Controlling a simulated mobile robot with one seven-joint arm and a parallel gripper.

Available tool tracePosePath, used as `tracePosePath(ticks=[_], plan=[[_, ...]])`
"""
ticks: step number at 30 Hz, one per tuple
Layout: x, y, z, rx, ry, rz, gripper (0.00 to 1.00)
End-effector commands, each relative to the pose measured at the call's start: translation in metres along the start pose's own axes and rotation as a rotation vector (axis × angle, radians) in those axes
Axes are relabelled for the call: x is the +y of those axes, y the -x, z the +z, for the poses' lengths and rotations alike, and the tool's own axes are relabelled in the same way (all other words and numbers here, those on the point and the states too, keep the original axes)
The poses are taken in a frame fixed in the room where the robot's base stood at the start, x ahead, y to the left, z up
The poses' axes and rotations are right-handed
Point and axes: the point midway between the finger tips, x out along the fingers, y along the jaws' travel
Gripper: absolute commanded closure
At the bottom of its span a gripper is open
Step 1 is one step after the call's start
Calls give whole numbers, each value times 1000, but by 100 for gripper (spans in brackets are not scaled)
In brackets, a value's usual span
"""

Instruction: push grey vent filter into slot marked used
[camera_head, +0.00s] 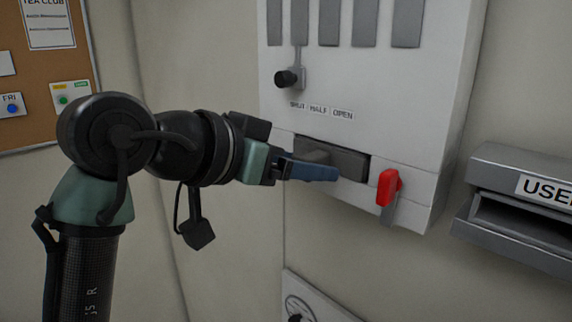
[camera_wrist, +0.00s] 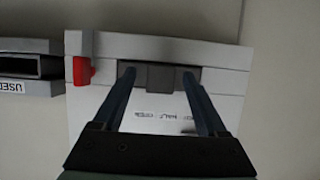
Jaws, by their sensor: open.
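A grey block, which looks like the grey vent filter (camera_head: 350,161), sits in a dark recess low on the white wall cabinet (camera_head: 430,110). In the wrist view the grey block (camera_wrist: 160,77) lies between my fingertips. My gripper (camera_head: 322,166) is open, with its blue fingers reaching to the recess from the left. I cannot tell whether they touch the block. The grey slot box marked USED (camera_head: 515,222) is on the wall to the right, with a dark open mouth. It also shows at the left of the wrist view (camera_wrist: 50,87), upside down.
A red lever (camera_head: 388,187) stands out just right of the recess, between it and the USED box. A black knob (camera_head: 287,78) sits above a SHUT, HALF, OPEN label. A cork board (camera_head: 35,110) hangs at the far left. A white panel (camera_head: 320,300) is below.

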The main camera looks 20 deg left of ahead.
Motion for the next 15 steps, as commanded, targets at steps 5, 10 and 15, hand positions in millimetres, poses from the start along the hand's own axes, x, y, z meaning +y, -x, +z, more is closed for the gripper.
tracePosePath(ticks=[5,10,15], plan=[[0,-1,0,0,0,-1,25],[0,-1,0,0,0,-1,39],[0,-1,0,0,0,0,70]])
